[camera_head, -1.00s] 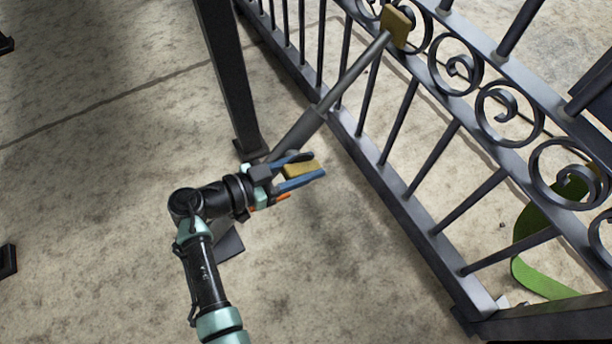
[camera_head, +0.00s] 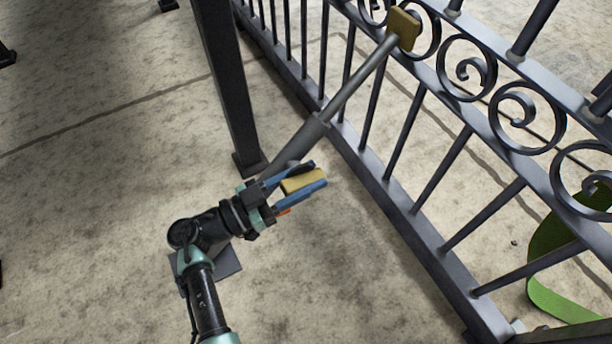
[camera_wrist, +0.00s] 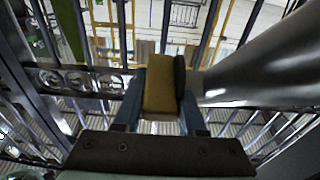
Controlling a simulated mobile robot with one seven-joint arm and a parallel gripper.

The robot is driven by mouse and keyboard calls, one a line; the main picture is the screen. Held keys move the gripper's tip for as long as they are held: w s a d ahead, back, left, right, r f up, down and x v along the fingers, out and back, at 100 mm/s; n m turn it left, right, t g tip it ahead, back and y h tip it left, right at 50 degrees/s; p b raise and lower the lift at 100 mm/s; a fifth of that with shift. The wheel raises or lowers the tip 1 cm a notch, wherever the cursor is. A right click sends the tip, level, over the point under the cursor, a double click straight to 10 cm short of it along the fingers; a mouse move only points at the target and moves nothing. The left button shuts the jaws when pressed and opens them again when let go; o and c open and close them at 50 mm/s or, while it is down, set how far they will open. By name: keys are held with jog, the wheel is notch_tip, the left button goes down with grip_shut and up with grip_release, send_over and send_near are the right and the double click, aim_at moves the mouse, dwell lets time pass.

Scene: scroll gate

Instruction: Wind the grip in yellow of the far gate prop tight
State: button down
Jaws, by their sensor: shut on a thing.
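The gate prop (camera_head: 318,128) is a dark grey telescoping pole that leans up to the gate. A yellow-brown pad (camera_head: 403,28) at its upper end is at the scroll band of the gate. The yellow grip (camera_head: 303,181) is at the prop's lower part, between the blue fingers of my gripper (camera_head: 297,186). My gripper is shut on it. In the wrist view the yellow grip (camera_wrist: 160,85) stands between the two fingers, with a dark piece along its right side. The thick grey tube (camera_wrist: 270,65) runs close by on the right. The prop's lower end is partly hidden behind my gripper.
The black iron gate (camera_head: 400,205) with scrolls and bars runs diagonally on the right. A dark post (camera_head: 228,90) stands just left of the prop. A green curved object (camera_head: 560,265) lies beyond the gate.

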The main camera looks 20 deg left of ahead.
jog(key=c, duration=0.8)
grip_release()
jog(key=shift+r, duration=0.1)
jog(key=shift+o, duration=0.2)
jog(key=p+v, duration=0.3)
jog(key=v, duration=1)
jog(key=shift+o, duration=0.2)
